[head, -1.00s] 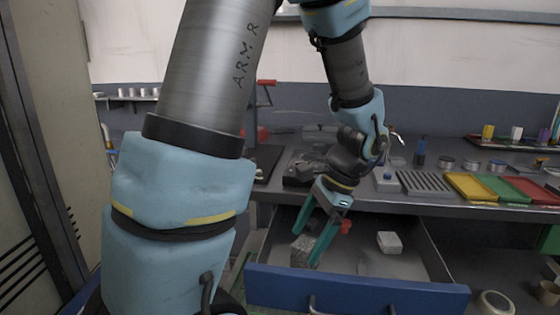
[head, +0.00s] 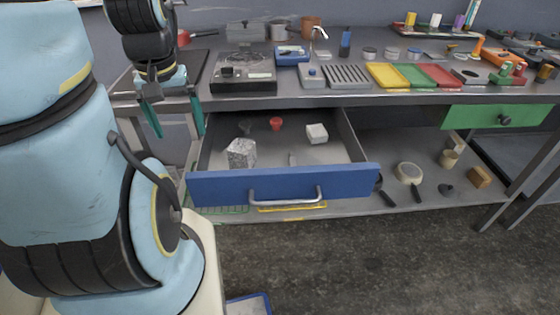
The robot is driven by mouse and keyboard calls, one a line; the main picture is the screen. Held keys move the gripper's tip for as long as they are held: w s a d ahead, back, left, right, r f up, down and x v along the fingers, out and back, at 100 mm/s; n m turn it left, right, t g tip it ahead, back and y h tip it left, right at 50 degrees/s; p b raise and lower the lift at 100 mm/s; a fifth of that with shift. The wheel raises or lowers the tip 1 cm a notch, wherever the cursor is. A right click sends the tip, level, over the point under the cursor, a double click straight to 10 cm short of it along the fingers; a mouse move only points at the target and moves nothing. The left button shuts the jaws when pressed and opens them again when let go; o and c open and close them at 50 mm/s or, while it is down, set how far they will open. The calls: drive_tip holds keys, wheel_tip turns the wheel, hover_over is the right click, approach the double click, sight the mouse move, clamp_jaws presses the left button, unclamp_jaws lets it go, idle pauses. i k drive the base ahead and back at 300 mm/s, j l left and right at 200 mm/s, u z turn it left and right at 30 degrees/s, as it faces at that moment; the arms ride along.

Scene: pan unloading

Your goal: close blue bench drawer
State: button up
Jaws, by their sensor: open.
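The blue bench drawer (head: 230,188) is pulled out from under the bench top, with a silver bar handle (head: 286,197) on its front. Inside lie a grey speckled block (head: 241,153), a white block (head: 317,133), a red item (head: 276,123) and a few small things. My gripper (head: 177,122), with teal fingers, is open and empty. It hangs in front of the bench edge, to the left of the drawer and apart from its front panel and handle.
The bench top (head: 300,92) above holds a black appliance (head: 244,72), coloured trays (head: 410,76) and a ribbed grey plate (head: 347,76). A green drawer (head: 496,116) is at the right. A lower shelf (head: 385,200) carries pans and small items. The floor (head: 380,265) in front is clear.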

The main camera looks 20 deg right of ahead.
sight(338, 168)
drive_tip(key=i+j+z, duration=0.2)
drive_tip(key=j+z, duration=0.25)
drive_tip(key=i+j+z, duration=0.1)
drive_tip(key=j+z, duration=1.25)
